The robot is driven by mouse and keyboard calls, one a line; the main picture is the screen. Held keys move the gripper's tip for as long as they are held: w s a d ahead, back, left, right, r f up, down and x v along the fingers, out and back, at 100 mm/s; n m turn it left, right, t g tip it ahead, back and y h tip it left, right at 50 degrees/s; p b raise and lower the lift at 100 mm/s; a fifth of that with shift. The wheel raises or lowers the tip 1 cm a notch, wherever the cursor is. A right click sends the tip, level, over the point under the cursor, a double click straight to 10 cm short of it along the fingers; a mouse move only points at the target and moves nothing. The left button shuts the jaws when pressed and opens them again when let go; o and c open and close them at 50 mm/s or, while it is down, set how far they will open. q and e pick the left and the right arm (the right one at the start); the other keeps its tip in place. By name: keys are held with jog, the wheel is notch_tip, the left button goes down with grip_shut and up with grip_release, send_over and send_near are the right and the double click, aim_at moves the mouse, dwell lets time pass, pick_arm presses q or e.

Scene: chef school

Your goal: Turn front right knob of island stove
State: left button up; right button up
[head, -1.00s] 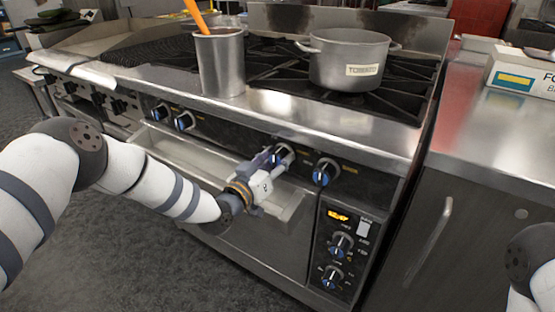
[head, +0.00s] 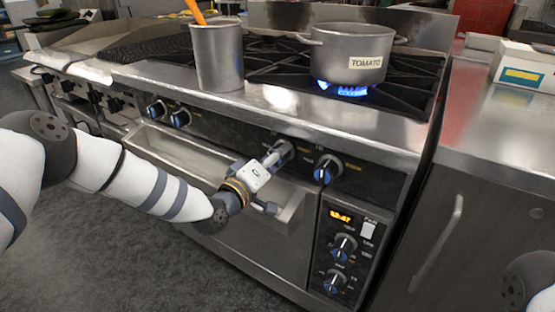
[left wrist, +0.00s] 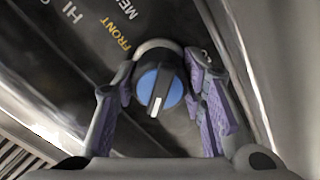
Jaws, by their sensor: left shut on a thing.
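A stove knob with a blue face and white pointer (left wrist: 160,86) sits between the purple finger pads of my left gripper (left wrist: 163,95) in the left wrist view, beside the printed word FRONT. In the head view my left gripper (head: 276,160) is shut on this knob, largely hiding it. Another blue-faced knob (head: 327,169) stands just to its right on the front panel. A blue flame (head: 347,90) burns under the pot labelled TOMATO (head: 350,58). My right gripper is outside the view.
A tall metal pot (head: 220,62) with an orange utensil stands at the stove's left. Two more knobs (head: 168,113) are farther left on the panel. An oven control panel (head: 345,247) is below right. A steel counter (head: 500,130) adjoins on the right. Carpet at lower left is clear.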

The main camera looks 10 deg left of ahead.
pick_arm(q)
jog(key=n+b, duration=0.1)
jog(key=n, duration=0.1)
jog(key=n+b, duration=0.1)
jog(key=n, duration=0.1)
jog(key=n+b, duration=0.1)
jog(key=n, duration=0.1)
jog(key=shift+f, duration=0.3)
jog(key=n+b, duration=0.2)
jog(key=n, duration=0.2)
jog(key=shift+d+r, duration=0.1)
jog(key=shift+r+n+b, duration=0.1)
jog(key=shift+n+b, duration=0.4)
jog(key=shift+n, duration=0.1)
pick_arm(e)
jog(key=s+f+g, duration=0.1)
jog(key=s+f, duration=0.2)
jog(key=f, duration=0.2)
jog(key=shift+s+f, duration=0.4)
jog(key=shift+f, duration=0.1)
pick_arm(q)
jog(key=shift+r, duration=0.1)
jog(key=o, duration=1.2)
jog(key=shift+n, duration=0.3)
jog(key=shift+c, duration=0.2)
jog(key=v, duration=1.2)
